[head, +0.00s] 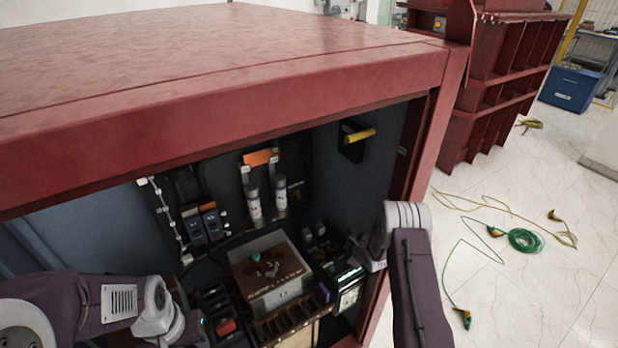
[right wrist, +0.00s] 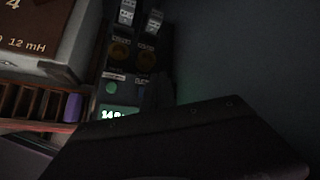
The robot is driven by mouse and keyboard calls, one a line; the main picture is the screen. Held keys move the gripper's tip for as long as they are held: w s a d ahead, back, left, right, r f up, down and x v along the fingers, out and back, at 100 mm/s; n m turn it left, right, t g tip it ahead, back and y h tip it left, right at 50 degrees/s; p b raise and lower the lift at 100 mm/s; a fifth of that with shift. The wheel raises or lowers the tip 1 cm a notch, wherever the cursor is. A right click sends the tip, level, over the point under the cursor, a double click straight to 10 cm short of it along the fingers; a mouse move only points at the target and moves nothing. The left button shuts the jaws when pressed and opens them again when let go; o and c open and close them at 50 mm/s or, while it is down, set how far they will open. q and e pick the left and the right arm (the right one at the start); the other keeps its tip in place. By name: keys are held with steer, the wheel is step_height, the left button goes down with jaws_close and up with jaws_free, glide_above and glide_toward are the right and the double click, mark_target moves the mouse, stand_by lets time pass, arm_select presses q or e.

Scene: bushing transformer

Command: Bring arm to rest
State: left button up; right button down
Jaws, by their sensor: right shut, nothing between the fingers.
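My right arm (head: 418,280) comes up from the bottom right of the head view and bends at its grey wrist. My right gripper (head: 370,256) points left into the open red cabinet (head: 250,95), beside the lit meter (head: 350,275). It is shut and empty. In the right wrist view a dark wedge, probably my gripper, fills the bottom, below the green display (right wrist: 118,113). My left arm (head: 110,305) reaches in from the left at the cabinet's lower front. Its gripper end is dark and blurred there, so its fingers cannot be made out.
Inside the cabinet stands a box with a brown top (head: 270,268), behind a slotted wooden tray (head: 290,322). The cabinet's right post (head: 425,150) is close to my right wrist. Cables (head: 525,240) lie on the floor.

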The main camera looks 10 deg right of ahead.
steer(key=shift+w+a, duration=0.15)
steer(key=shift+a, duration=0.1)
steer(key=w+a+r+n+t, duration=0.1)
steer(key=w+a+r+t, duration=0.1)
steer(key=w+r, duration=0.35)
steer(key=s+a+r+n+b, duration=0.1)
steer(key=s+a+r+n, duration=0.15)
steer(key=r, duration=0.55)
steer(key=s+a+r+n+b, duration=0.1)
steer(key=s+a+r+b, duration=0.2)
steer(key=r, duration=0.5)
steer(key=s+a+f+n+g, duration=0.1)
steer(key=s+f+n+g, duration=0.1)
steer(key=s+n, duration=0.5)
steer(key=s+a+f+n+g, duration=0.1)
steer(key=s+n+g, duration=0.3)
steer(key=s, duration=0.9)
steer(key=s+a+f+n+g, duration=0.1)
steer(key=s+f+n+g, duration=0.3)
steer(key=s+n, duration=0.7)
steer(key=shift+a+p, duration=0.2)
steer(key=shift+p, duration=0.25)
